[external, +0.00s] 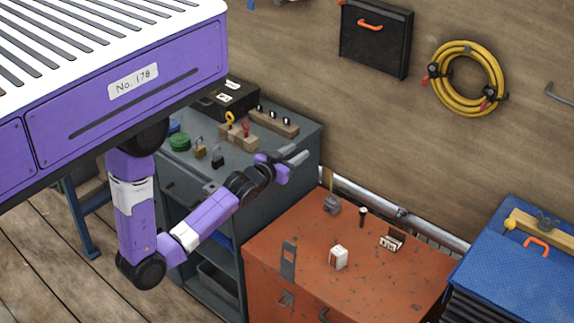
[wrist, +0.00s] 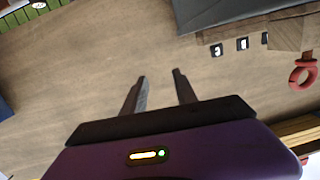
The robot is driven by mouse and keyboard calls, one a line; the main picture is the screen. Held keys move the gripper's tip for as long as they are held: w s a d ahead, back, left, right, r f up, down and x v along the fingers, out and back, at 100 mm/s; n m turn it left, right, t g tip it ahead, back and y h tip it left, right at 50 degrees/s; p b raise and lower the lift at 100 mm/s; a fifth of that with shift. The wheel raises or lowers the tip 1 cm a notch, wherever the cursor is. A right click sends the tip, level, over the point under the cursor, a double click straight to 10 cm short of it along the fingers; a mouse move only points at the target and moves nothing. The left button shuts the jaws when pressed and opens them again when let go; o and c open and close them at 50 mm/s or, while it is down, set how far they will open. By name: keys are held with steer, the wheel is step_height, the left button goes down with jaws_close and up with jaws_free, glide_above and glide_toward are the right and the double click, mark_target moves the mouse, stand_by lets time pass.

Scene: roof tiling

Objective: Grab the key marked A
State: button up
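A yellow key (external: 230,117) and a red key (external: 246,128) stand at a wooden block (external: 236,138) on the grey workbench. The red key (wrist: 303,76) also shows at the right edge of the wrist view, its round bow towards me. I cannot read an A on either key. My gripper (external: 300,154) is open and empty, beyond the bench's right side and to the right of the keys. In the wrist view, its two fingers (wrist: 160,77) stand apart with only blurred wood-coloured surface behind them.
A wooden strip (external: 274,123) with black tags stands behind the keys; a black case (external: 225,99) is at the back. Padlocks (external: 217,156) and a green round item (external: 180,142) lie in front. An orange cabinet (external: 300,225) with small items stands to the right.

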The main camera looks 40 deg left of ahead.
steer(key=w+a+r+n+g+y+b, duration=0.1)
steer(key=w+a+r+n+g+y, duration=0.3)
steer(key=w, duration=0.6)
steer(key=w+a+r+n+g+y, duration=0.1)
steer(key=w+a+r+n+y, duration=0.15)
steer(key=w+a, duration=0.55)
steer(key=n+g+y, duration=0.5)
steer(key=n+g, duration=0.4)
glide_toward(259, 104)
steer(key=shift+w+a+f+m, duration=0.2)
steer(key=shift+w+a, duration=0.1)
steer(key=shift+a, duration=0.3)
steer(key=shift+w+a+f+m, duration=0.15)
steer(key=shift+w+a, duration=0.2)
steer(key=shift+a, duration=0.3)
steer(key=shift+s+f+n, duration=0.1)
steer(key=shift+s+n, duration=0.1)
steer(key=shift+n, duration=0.2)
steer(key=shift+p+x, duration=0.55)
steer(key=shift+x, duration=3.35)
steer(key=shift+s+f, duration=0.15)
jaws_close()
